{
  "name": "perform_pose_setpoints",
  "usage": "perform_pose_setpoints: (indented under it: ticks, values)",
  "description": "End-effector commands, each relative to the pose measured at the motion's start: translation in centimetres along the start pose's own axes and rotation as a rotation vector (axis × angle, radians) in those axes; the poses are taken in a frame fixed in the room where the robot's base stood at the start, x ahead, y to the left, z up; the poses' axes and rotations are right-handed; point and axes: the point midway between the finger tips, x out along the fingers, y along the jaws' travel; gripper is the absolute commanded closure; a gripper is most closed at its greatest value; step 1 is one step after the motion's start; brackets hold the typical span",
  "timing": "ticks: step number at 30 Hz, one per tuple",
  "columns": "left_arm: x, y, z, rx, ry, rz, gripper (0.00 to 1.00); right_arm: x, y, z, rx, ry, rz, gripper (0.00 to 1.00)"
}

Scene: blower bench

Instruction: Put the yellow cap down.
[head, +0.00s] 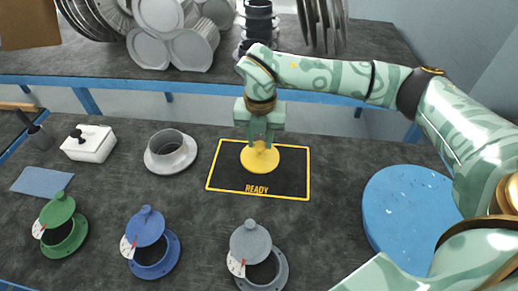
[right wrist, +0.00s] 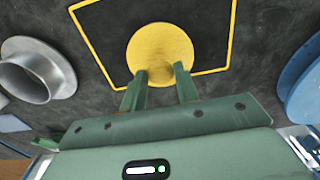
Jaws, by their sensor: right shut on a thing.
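The yellow cap (head: 260,158) is a round disc with a knob on top, over the black mat marked READY (head: 225,180) with a yellow border. I cannot tell whether the cap touches the mat. My right gripper (head: 260,140) is above the cap and shut on its knob. In the right wrist view the cap (right wrist: 160,48) shows beyond the fingertips of the right gripper (right wrist: 160,75), which hide part of the knob. My left gripper is not in view.
Green (head: 60,228), blue (head: 150,245) and grey (head: 260,258) flanged ports with tilted caps stand along the front. A grey open flange (head: 170,152) is left of the mat. A blue round disc (head: 405,210) is at right. A white box (head: 90,144) stands at left.

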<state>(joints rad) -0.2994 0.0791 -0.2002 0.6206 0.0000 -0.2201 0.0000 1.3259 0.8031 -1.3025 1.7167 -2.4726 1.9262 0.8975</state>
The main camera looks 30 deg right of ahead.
Motion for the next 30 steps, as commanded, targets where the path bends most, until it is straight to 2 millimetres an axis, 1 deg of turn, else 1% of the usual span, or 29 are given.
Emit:
perform_pose_setpoints:
  ticks: [5, 9, 10, 12, 18, 24, 25, 26, 27, 30]
  values:
    - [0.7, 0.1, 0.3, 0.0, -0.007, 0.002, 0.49, 1.3, 0.0, 1.0, 0.001, 0.0, 0.001, 1.0]
    - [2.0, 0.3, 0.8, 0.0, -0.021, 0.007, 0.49, 4.0, 0.0, 1.0, -0.001, 0.004, -0.003, 1.0]
    - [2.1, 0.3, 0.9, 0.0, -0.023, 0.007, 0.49, 4.4, 0.0, 1.0, -0.001, 0.004, -0.003, 1.0]
    - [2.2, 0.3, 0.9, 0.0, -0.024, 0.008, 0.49, 4.5, 0.0, 1.0, 0.0, 0.001, -0.001, 1.0]
    - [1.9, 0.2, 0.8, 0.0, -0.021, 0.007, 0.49, 4.2, 0.0, 1.0, 0.0, -0.001, 0.001, 1.0]
    - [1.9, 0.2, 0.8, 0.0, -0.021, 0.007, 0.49, 4.8, 0.0, 1.0, -0.001, -0.001, 0.001, 1.0]
    - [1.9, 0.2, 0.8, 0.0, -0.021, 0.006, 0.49, 4.8, 0.0, 1.0, -0.001, 0.0, 0.0, 0.66]
    - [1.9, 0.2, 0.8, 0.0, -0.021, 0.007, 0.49, 4.8, 0.0, 1.0, 0.0, -0.001, 0.0, 0.58]
    - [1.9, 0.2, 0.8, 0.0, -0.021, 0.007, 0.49, 4.8, 0.0, 1.0, 0.0, -0.001, 0.0, 0.47]
    - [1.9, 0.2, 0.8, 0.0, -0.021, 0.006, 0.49, 4.8, 0.0, 1.0, 0.0, -0.001, 0.0, 0.47]
